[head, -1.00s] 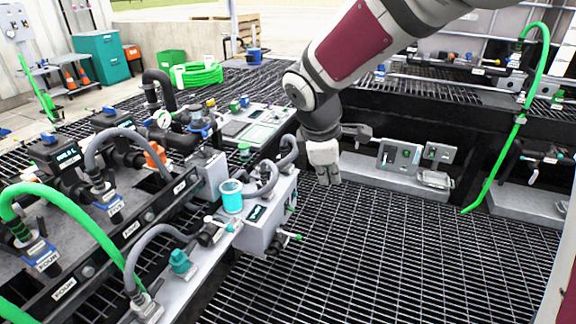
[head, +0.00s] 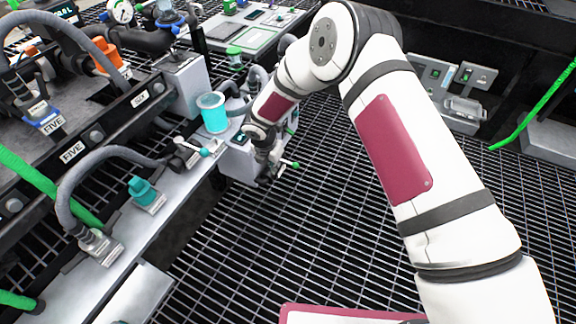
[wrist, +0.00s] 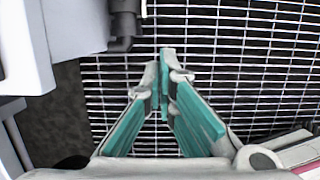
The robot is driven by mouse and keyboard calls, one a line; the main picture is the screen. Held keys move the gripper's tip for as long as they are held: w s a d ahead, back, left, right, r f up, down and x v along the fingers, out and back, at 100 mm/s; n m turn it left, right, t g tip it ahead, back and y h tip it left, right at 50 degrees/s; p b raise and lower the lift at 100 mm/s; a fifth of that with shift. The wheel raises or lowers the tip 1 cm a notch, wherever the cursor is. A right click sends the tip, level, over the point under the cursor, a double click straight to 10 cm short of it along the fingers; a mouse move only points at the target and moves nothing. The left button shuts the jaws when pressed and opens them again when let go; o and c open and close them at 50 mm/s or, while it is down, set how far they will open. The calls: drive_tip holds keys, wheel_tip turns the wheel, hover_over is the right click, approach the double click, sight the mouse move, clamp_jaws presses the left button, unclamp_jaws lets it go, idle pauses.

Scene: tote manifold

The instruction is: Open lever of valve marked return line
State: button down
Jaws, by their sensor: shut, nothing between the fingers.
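I cannot read a return line mark on either, and my arm hides part of the box.
A teal cup (head: 213,112) stands behind the box. Grey hoses (head: 110,155) and a green hose (head: 45,185) run at the left. In the wrist view a pale box (wrist: 70,35) and a dark pipe fitting (wrist: 124,25) are close by. The floor grating (head: 330,225) is clear.

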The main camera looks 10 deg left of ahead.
sight(284, 161)
drive_tip(key=w+d+f+b, duration=0.2)
drive_tip(key=w+f+b, duration=0.3)
drive_tip(key=f, duration=0.4)
drive_tip(key=shift+w, duration=0.5)
